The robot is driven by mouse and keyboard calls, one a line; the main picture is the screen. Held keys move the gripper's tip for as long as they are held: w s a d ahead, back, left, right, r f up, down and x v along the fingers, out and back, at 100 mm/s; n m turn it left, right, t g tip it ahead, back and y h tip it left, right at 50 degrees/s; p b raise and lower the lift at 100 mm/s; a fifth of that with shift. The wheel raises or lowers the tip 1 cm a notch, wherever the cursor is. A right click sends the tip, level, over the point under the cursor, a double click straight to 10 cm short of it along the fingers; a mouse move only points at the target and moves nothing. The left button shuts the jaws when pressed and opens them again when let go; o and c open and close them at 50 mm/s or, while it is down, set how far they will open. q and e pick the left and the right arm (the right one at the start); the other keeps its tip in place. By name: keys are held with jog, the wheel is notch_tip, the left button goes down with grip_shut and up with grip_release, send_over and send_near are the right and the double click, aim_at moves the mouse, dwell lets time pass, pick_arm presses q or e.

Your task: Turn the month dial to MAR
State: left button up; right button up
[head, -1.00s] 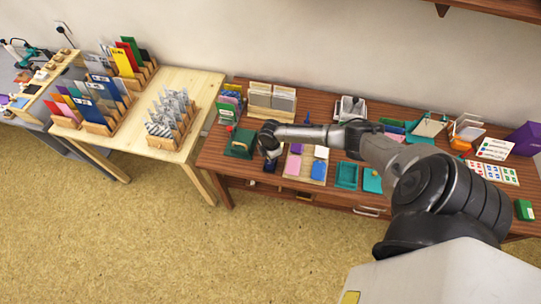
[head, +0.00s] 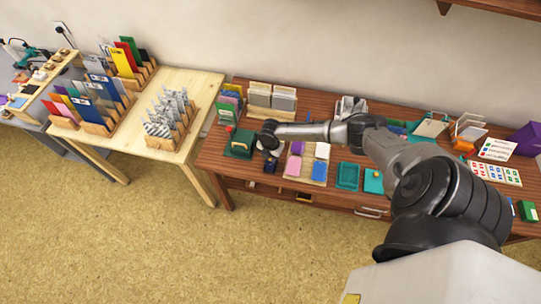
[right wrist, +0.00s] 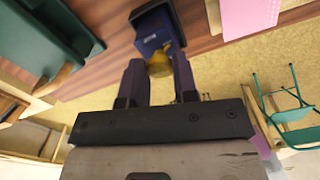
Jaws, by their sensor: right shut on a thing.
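A small dark blue block (head: 270,167) stands on the brown desk right of a green box, just under my right gripper (head: 270,149). In the right wrist view the same blue block (right wrist: 157,30) has a round brass-yellow knob (right wrist: 160,66) on the side facing me. I take this knob to be the month dial. My right gripper (right wrist: 157,72) is shut on it, one finger on each side. The lettering on the block is too small to read, so I cannot tell which month shows. My left gripper is not in view.
The green box (head: 240,143) with a red knob is close on the left. A wooden tray (head: 304,178) with coloured pads is close on the right. Teal pads (head: 347,176) lie farther right. Card holders (head: 270,101) stand behind.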

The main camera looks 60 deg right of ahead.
dwell(0.3)
jog(key=o, duration=0.9)
jog(key=shift+r, duration=0.1)
jog(key=shift+r, duration=0.35)
notch_tip(320, 180, up, 13)
jog(key=shift+p, duration=0.45)
